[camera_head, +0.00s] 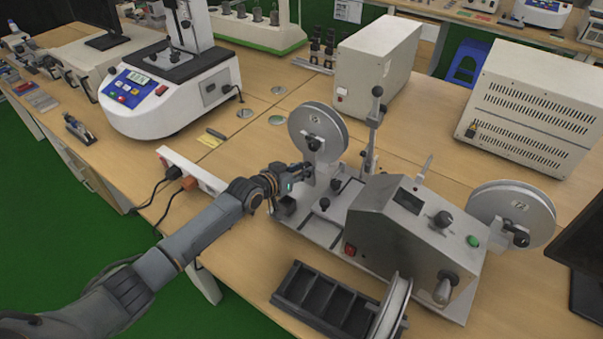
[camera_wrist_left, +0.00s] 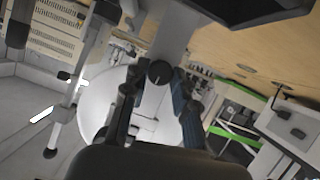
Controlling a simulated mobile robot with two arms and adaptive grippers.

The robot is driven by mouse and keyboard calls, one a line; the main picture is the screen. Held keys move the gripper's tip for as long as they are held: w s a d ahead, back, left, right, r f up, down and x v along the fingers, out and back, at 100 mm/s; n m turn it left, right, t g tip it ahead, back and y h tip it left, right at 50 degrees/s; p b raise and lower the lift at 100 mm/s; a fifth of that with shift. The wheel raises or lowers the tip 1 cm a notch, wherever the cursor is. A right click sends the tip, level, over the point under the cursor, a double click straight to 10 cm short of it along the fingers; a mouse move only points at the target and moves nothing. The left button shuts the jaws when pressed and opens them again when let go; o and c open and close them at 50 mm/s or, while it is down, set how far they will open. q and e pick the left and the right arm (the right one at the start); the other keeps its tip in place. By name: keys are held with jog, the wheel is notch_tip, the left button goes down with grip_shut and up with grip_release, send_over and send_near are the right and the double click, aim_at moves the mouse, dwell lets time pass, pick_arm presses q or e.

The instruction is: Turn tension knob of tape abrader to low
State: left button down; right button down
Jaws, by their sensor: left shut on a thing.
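The tape abrader (camera_head: 400,235) is a grey machine on a metal base plate, with a tape reel (camera_head: 302,122) on a post at its left end and another reel (camera_head: 535,215) at its right. My left gripper (camera_head: 307,171) is at the post below the left reel, with its fingers mostly dark against the machine. In the left wrist view my left gripper (camera_wrist_left: 157,84) has its fingertips on either side of a small black knob (camera_wrist_left: 158,73) with a light mark, which I take as the tension knob. The gripper is shut on this knob. My right gripper is not in view.
A black compartment tray (camera_head: 290,286) lies in front of the abrader. A white power strip (camera_head: 178,164) with plugs is beside my left arm. A beige box (camera_head: 368,60) and a vented box (camera_head: 530,105) stand behind. A monitor is at the right edge.

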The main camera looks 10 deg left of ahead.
pick_arm(q)
jog(key=shift+n, duration=0.3)
dwell(0.4)
jog(key=c, duration=1.1)
grip_release()
jog(key=shift+o, duration=0.2)
jog(key=v, duration=1.2)
jog(key=shift+a+f, duration=0.1)
jog(key=shift+a, duration=0.05)
